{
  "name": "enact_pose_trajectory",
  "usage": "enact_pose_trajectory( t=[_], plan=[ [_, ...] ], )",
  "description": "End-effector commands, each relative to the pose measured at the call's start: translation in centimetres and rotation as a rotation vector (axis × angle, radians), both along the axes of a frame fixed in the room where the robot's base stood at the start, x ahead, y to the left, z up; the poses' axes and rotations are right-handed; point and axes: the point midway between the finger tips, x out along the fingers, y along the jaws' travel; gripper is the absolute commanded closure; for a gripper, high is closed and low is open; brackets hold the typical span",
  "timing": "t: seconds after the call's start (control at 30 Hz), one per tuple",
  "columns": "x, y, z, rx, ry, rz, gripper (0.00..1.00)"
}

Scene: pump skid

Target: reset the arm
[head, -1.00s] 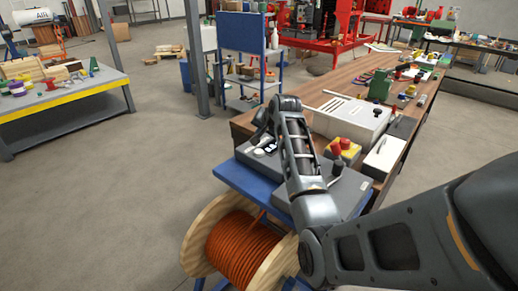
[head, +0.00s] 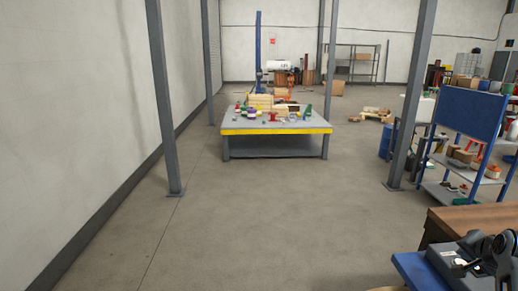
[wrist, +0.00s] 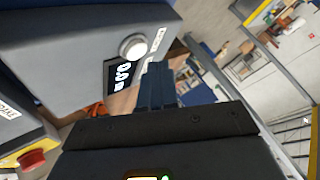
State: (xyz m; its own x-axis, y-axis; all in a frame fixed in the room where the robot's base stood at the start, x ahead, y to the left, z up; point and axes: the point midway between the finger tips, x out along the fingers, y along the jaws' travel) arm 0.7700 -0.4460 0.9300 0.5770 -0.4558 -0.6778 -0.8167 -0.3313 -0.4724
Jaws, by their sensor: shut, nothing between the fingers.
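My gripper (wrist: 158,72) shows in the wrist view with its two dark fingers together and nothing held between them. The fingertips are close to a grey control box (wrist: 85,40) with a white round knob (wrist: 133,47) and a small dark display (wrist: 122,75). I cannot tell whether the fingers touch the box. In the head view only a dark part of my arm shows at the lower right edge, over the grey box (head: 450,270). The gripper's fingers cannot be made out there.
A red button (wrist: 32,158) is at the wrist view's lower left. In the head view, a blue stand (head: 410,268) and wooden bench (head: 470,222) are lower right. A yellow-edged table (head: 275,131) stands ahead, with steel posts (head: 165,95) around. The middle floor is clear.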

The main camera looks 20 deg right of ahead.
Motion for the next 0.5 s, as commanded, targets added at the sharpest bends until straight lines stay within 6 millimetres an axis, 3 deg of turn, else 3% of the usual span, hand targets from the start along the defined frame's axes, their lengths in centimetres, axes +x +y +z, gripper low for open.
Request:
enact_pose_trajectory(
  t=[0.03, 0.2, 0.5],
  plan=[
    [-0.7, 2.0, -1.8, -0.026, 0.016, 0.029, 1.00],
    [-3.1, 8.1, -5.6, -0.142, 0.040, 0.139, 1.00],
    [-8.5, 18.4, -9.0, -0.318, 0.045, 0.338, 1.00]
  ],
)
